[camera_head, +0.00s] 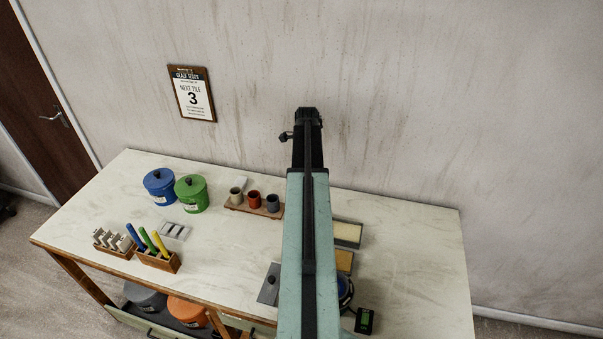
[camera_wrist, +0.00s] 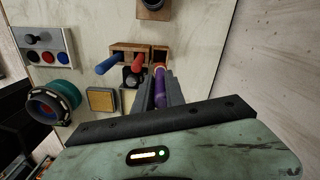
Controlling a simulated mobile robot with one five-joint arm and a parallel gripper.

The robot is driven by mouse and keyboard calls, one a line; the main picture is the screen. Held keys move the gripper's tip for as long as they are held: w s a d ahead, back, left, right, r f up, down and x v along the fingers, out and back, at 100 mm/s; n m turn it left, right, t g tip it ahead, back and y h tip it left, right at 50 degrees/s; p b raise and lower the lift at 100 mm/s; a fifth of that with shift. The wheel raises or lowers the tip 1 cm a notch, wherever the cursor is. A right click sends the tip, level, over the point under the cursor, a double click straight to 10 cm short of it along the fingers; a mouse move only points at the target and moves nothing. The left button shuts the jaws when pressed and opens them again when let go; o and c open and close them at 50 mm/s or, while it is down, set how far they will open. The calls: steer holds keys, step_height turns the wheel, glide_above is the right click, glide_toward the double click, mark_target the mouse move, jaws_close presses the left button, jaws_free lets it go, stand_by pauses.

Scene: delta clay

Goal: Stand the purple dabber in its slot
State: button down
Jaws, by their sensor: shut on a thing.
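In the wrist view my gripper (camera_wrist: 159,80) is shut on the purple dabber (camera_wrist: 160,92), which lies between its two dark fingers. The dabber's far end meets the right compartment of a wooden slotted holder (camera_wrist: 125,46). I cannot tell whether that end is inside the slot or just in front of it. A blue dabber (camera_wrist: 108,66) and a red dabber (camera_wrist: 138,63) stand in the other compartments. In the head view my arm hides the holder and the dabber.
A teal-and-dark round device (camera_wrist: 52,102) stands further left. Blue (camera_head: 159,188) and green (camera_head: 191,194) canisters stand on the table's left. The wall rises behind.

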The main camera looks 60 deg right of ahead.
steer(key=shift+w+f+b, duration=0.15)
steer(key=shift+f+b, duration=0.45)
steer(key=shift+f, duration=0.1)
step_height(320, 180, down, 6)
steer(key=b, duration=0.5)
steer(key=shift+a+r, duration=0.1)
steer(key=shift+r, duration=0.15)
steer(key=shift+f+b, duration=0.15)
steer(key=shift+b, duration=0.25)
steer(key=shift+f+b, duration=2.2)
steer(key=shift+f, duration=0.1)
steer(key=c, duration=1.3)
jaws_free()
